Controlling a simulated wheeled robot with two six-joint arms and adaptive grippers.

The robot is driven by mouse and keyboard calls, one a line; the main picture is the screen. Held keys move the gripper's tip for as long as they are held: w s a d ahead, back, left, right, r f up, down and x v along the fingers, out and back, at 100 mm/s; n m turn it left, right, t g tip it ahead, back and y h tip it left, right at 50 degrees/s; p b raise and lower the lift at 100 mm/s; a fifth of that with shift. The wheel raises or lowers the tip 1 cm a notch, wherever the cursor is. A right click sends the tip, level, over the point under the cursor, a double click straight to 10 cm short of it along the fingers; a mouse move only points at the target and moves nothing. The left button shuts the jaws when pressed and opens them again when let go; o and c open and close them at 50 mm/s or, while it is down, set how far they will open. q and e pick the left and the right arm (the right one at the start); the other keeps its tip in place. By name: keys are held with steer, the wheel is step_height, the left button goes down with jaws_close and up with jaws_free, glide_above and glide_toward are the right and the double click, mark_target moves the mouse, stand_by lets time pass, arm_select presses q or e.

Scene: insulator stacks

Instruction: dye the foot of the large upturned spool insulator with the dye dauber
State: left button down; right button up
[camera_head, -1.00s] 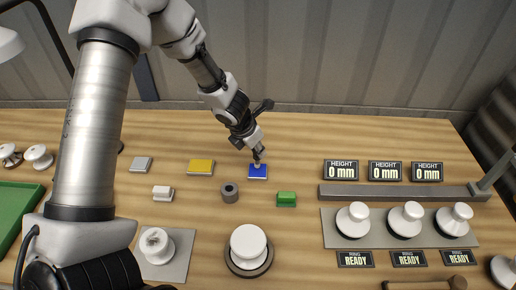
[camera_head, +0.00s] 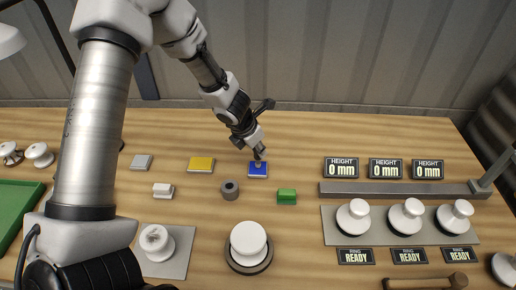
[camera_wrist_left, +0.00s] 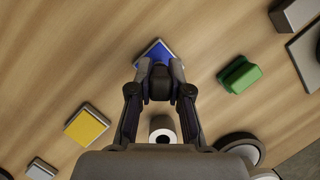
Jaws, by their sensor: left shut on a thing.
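My left gripper (camera_head: 258,155) is shut on a small dark piece, seemingly the dye dauber (camera_wrist_left: 159,86), mostly hidden between the fingers. It is over the blue pad (camera_head: 258,172); contact cannot be told. The blue pad also shows in the wrist view (camera_wrist_left: 151,48), just beyond the fingertips. A large white insulator (camera_head: 248,239) stands on a dark round base (camera_head: 250,268) at front centre. Another white spool (camera_head: 156,240), with a marked top, stands on a grey plate (camera_head: 180,262) at front left. I cannot tell for certain which is the upturned one. My right gripper is out of view.
A yellow pad (camera_head: 201,165), a grey hollow cylinder (camera_head: 230,191) and a green block (camera_head: 287,197) lie near the blue pad. Three white insulators stand on a grey plate (camera_head: 330,231) at right, by a long bar (camera_head: 400,196). A green tray (camera_head: 14,215) is far left.

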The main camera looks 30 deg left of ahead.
arm_select(q)
steer(key=shift+s+f+b, duration=0.1)
steer(key=shift+f+b, duration=0.25)
steer(key=shift+f, duration=0.05)
stand_by(1.0)
step_height(320, 180, up, 7)
steer(key=p, duration=0.7)
steer(key=shift+r, duration=0.1)
stand_by(0.6)
